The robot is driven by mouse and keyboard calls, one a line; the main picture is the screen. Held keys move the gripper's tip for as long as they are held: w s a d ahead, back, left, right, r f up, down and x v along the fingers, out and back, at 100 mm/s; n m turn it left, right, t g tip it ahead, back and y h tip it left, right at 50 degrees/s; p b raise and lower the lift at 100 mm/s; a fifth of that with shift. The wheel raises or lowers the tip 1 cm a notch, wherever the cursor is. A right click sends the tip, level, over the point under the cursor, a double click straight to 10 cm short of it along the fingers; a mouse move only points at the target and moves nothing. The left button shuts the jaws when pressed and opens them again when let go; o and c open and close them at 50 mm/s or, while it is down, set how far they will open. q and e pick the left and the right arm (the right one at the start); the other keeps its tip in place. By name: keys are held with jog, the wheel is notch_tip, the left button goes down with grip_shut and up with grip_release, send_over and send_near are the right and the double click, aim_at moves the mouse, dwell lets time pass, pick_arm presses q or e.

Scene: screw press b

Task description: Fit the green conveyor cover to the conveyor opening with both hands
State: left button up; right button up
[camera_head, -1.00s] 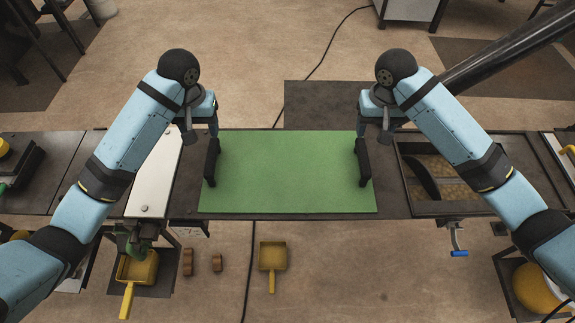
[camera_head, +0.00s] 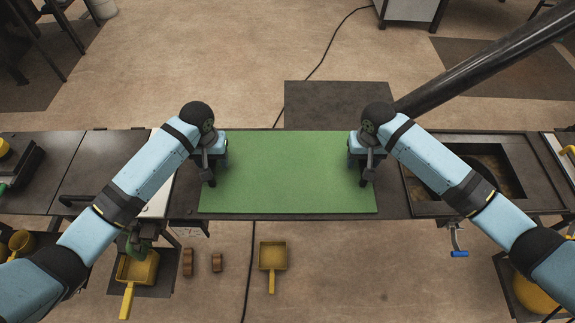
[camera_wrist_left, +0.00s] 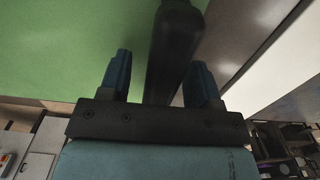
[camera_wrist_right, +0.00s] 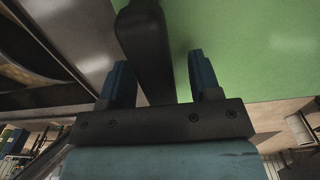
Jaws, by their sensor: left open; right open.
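The green conveyor cover (camera_head: 285,175) lies flat on the dark conveyor top, with a black handle at each short end. My left gripper (camera_head: 211,180) is over the left handle; in the left wrist view the handle (camera_wrist_left: 172,45) stands between its two open fingers (camera_wrist_left: 160,78). My right gripper (camera_head: 367,178) is over the right handle; in the right wrist view that handle (camera_wrist_right: 148,50) stands between its open fingers (camera_wrist_right: 163,80), nearer the left one. Both grippers hide most of the handles in the head view. The conveyor opening (camera_head: 470,172) is at the right, partly behind my right arm.
A thick dark pipe (camera_head: 490,62) slants over the conveyor at the upper right. A blue-handled crank (camera_head: 458,248) hangs at the front edge. The floor behind is mostly clear.

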pick_arm(q)
jog(key=shift+f, duration=0.35)
pick_arm(e)
jog(key=shift+f, duration=0.3)
pick_arm(q)
jog(key=shift+c, duration=0.4)
pick_arm(e)
jog(key=shift+c, duration=0.4)
pick_arm(q)
grip_shut()
pick_arm(e)
grip_shut()
pick_arm(q)
jog(key=shift+r, duration=0.1)
